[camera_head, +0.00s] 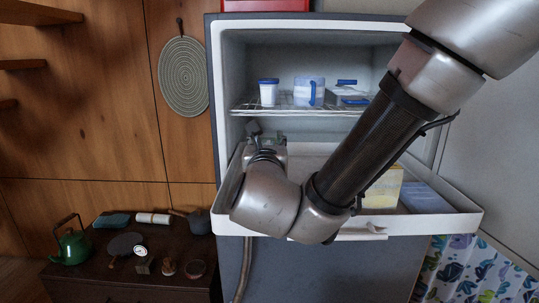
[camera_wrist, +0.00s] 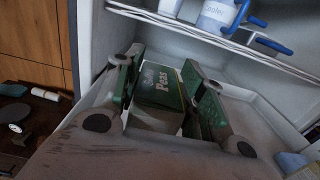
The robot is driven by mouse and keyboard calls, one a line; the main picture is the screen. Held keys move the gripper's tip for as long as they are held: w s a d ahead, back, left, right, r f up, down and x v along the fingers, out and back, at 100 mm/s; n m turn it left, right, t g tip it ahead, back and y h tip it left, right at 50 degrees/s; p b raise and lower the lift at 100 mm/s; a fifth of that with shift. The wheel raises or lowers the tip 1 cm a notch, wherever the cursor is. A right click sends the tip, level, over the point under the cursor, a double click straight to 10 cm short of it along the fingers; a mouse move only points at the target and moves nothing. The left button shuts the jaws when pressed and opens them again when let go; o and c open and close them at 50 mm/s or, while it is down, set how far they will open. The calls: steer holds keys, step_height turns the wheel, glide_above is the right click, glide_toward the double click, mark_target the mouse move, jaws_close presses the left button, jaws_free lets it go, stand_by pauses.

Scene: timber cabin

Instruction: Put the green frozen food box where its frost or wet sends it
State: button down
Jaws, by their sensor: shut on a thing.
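The green frozen food box (camera_wrist: 160,92), lettered "Peas", is between the fingers of my gripper (camera_wrist: 163,68) in the wrist view. My gripper is shut on it. I cannot make out frost or wet on the box. In the head view my gripper (camera_head: 266,143) is inside the open refrigerator cabinet (camera_head: 226,62), below the wire shelf and over the back left of the white pull-out tray (camera_head: 462,222). My arm hides much of the tray, and the box is mostly hidden there. I cannot tell whether the box touches the tray floor.
The wire shelf (camera_head: 246,108) holds a white tub (camera_head: 268,93), a clear blue-handled jug (camera_head: 308,91) and another blue-trimmed container (camera_head: 346,94). A yellow box (camera_head: 384,192) and a blue box (camera_head: 424,199) occupy the tray's right. A dark low table (camera_head: 80,284) with a green kettle (camera_head: 72,243) stands left.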

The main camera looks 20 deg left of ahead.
step_height(320, 180, down, 2)
steer(key=shift+f, duration=0.1)
steer(key=c, duration=0.9)
jaws_free()
steer(key=shift+f, duration=0.1)
steer(key=shift+s, duration=0.25)
steer(key=v, duration=1.1)
steer(key=shift+s+d, duration=0.1)
steer(key=shift+s, duration=0.15)
